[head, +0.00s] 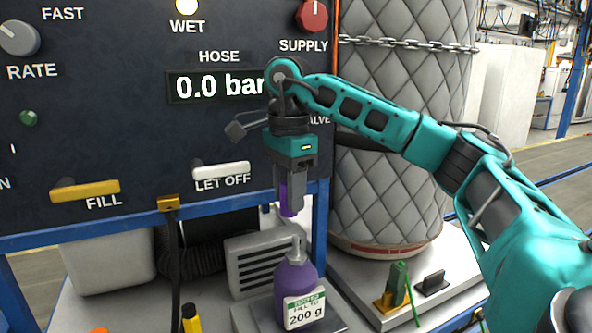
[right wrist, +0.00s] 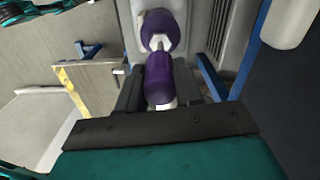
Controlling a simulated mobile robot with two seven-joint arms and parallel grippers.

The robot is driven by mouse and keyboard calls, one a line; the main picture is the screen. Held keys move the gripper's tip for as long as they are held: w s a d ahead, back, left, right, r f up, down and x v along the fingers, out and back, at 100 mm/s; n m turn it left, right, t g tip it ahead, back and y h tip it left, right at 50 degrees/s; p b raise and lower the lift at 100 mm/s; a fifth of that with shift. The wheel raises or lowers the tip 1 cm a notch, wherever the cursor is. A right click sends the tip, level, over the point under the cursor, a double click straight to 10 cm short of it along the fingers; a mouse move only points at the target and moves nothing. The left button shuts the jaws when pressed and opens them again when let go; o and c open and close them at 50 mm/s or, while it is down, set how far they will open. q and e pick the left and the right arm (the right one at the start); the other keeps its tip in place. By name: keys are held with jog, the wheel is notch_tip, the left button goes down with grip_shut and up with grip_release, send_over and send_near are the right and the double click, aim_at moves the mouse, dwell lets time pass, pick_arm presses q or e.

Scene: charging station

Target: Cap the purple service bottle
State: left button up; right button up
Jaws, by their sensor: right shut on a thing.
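The purple service bottle (head: 293,277) stands upright on a dark plate (head: 330,321), with a label reading 200 g and a narrow grey neck. My right gripper (head: 290,203) points down above the bottle, shut on a purple cap (head: 286,207). The cap hangs above the neck, apart from it. In the right wrist view the cap (right wrist: 158,75) sits between the fingers of the right gripper (right wrist: 160,85), with the bottle (right wrist: 160,28) beyond it. The fingers partly hide the cap in the head view. My left gripper is not in view.
A dark control panel (head: 110,125) with knobs and levers stands behind, left of the gripper. A quilted grey tank (head: 395,150) stands at right. A grey vented box (head: 255,262) is behind the bottle. A green-and-yellow item (head: 395,288) is to its right, a yellow marker (head: 190,320) to its left.

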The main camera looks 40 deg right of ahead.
jog(key=shift+s+d+r+m, duration=0.25)
jog(key=shift+d+r+m, duration=0.5)
jog(key=shift+r, duration=0.25)
jog(key=shift+a, duration=0.1)
jog(key=shift+f, duration=0.3)
jog(key=shift+f+b, duration=1.7)
jog(key=shift+f, duration=0.95)
jog(key=shift+p, duration=0.4)
jog(key=shift+p, duration=0.3)
jog(key=shift+f+b, duration=1.65)
jog(key=shift+f, duration=1.05)
